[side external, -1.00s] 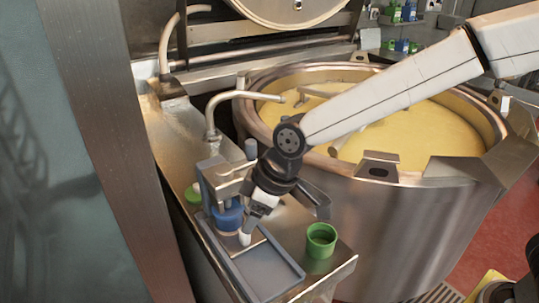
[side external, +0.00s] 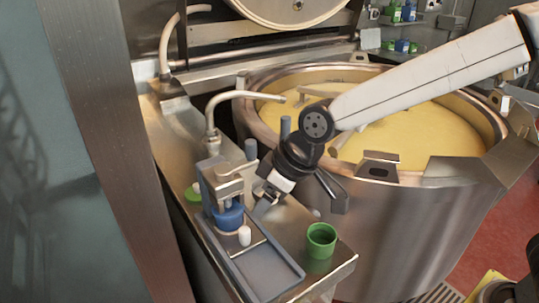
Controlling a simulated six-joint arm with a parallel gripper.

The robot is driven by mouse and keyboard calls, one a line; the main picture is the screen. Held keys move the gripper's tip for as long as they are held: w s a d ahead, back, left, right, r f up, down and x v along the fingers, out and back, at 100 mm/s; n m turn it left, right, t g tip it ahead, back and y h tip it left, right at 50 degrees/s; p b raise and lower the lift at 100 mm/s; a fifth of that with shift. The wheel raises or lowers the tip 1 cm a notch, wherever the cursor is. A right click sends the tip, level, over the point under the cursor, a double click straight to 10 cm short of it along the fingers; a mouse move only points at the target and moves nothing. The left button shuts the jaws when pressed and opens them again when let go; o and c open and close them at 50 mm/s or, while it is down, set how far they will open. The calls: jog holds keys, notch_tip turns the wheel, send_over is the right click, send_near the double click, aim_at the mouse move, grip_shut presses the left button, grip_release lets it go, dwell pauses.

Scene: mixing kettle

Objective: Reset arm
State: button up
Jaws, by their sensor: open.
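My gripper (side external: 262,207) is at the end of the white arm, above the steel ledge and just right of the blue-lidded container. It is open and nothing shows between its fingers. The blue-lidded container (side external: 228,214) sits in a small grey fixture (side external: 222,182) on a grey tray (side external: 266,270). A small white cylinder (side external: 244,236) stands upright on the tray, apart from the gripper. A green cup (side external: 321,241) stands open on the ledge, right of the tray.
A large steel kettle (side external: 400,225) of yellow liquid (side external: 425,135) lies behind and right, under my arm. A curved pipe (side external: 235,96) rises from the ledge (side external: 180,130). A green lid (side external: 193,193) is left of the fixture. A steel post (side external: 100,120) blocks the left.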

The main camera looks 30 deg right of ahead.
jog(key=s+d+f+m, duration=0.1)
jog(key=d, duration=0.3)
jog(key=d+f+m+h, duration=0.1)
jog(key=d+f, duration=0.1)
jog(key=d, duration=0.2)
jog(key=s+d+f+m+h, duration=0.1)
jog(key=d+m, duration=0.1)
jog(key=d, duration=0.2)
jog(key=shift+s+d+f, duration=0.25)
jog(key=shift+s+f, duration=0.05)
jog(key=shift+s, duration=0.05)
jog(key=s+d+f+m, duration=0.1)
jog(key=s+d+f, duration=0.1)
jog(key=d, duration=0.3)
jog(key=s+d+f+m+g+h, duration=0.1)
jog(key=s+d+f+m, duration=0.1)
jog(key=s+d, duration=0.3)
jog(key=shift+s+f+h, duration=0.15)
jog(key=shift+f+h, duration=0.15)
jog(key=shift+f, duration=0.4)
